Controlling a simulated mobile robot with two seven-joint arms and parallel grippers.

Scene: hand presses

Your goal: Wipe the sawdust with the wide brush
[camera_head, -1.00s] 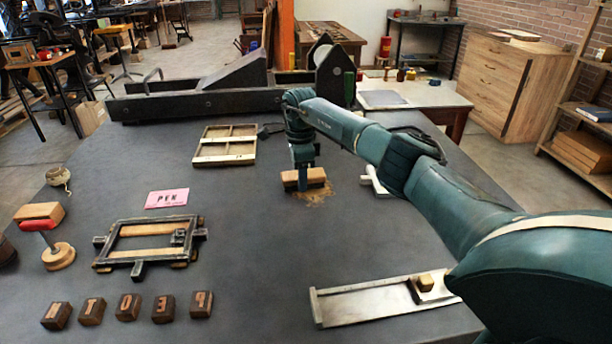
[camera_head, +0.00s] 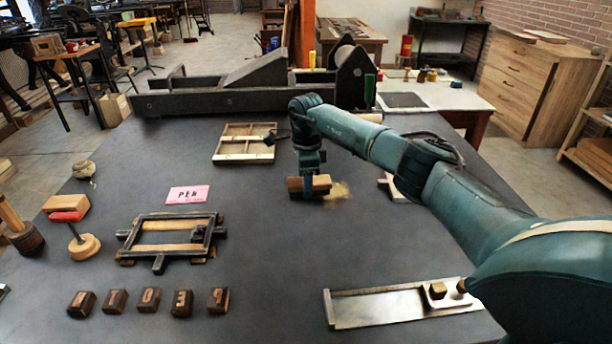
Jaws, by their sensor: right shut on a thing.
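Any sawdust under the brush is hidden. My left gripper is not in view.
A wooden frame (camera_head: 245,155) lies behind and left. A pink card (camera_head: 187,195), a metal frame (camera_head: 170,216) and several letter blocks (camera_head: 150,299) lie left. A metal galley tray (camera_head: 385,312) lies at the front right. A white-handled item (camera_head: 391,188) lies right of the sawdust. The centre front is clear.

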